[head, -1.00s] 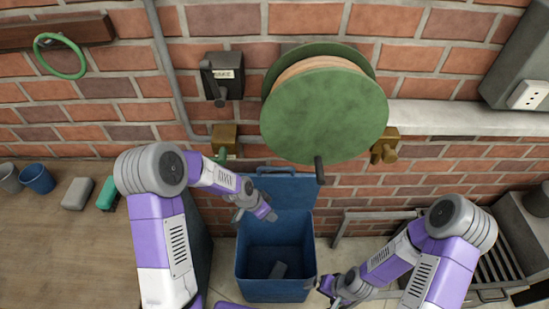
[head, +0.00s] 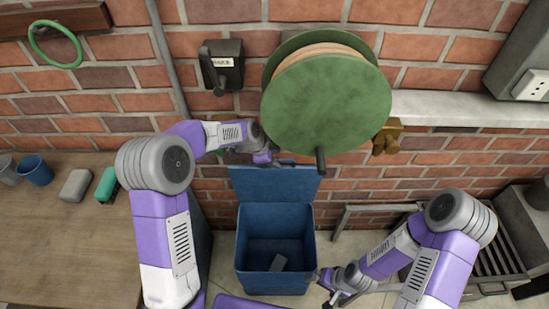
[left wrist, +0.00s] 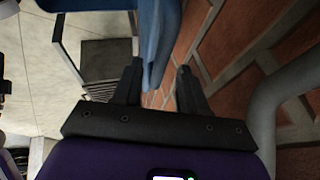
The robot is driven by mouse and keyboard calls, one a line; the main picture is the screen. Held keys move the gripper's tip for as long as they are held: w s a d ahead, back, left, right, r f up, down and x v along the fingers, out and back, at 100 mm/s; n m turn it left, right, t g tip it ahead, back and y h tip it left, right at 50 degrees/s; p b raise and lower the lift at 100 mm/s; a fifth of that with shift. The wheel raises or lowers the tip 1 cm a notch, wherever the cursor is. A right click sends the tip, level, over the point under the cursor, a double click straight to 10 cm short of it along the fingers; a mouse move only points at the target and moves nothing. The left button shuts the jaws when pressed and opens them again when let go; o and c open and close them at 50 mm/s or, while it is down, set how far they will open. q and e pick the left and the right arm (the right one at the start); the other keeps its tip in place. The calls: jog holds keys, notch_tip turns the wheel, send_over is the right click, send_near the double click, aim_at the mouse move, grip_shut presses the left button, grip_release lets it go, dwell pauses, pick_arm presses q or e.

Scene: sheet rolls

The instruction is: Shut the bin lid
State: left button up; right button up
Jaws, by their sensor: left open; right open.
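The blue bin (head: 272,286) stands on the floor against the brick wall. Its lid (head: 275,185) is open, standing up at the back of the bin. My left gripper (head: 284,162) is open at the lid's top edge, below the green reel. In the left wrist view the lid (left wrist: 158,45) shows nearly edge-on, lined up with the gap between the open fingers (left wrist: 158,75); whether they touch it I cannot tell. My right gripper (head: 326,288) is open and empty beside the bin's front right corner.
A large green reel (head: 325,105) with a dark handle (head: 320,160) hangs just above the lid. A wooden bench (head: 70,235) is at left, and a slatted metal rack (head: 490,255) at right.

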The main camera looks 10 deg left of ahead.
pick_arm(q)
jog(key=shift+w+d+f, duration=0.1)
jog(key=shift+f, duration=0.15)
grip_shut()
dwell(0.3)
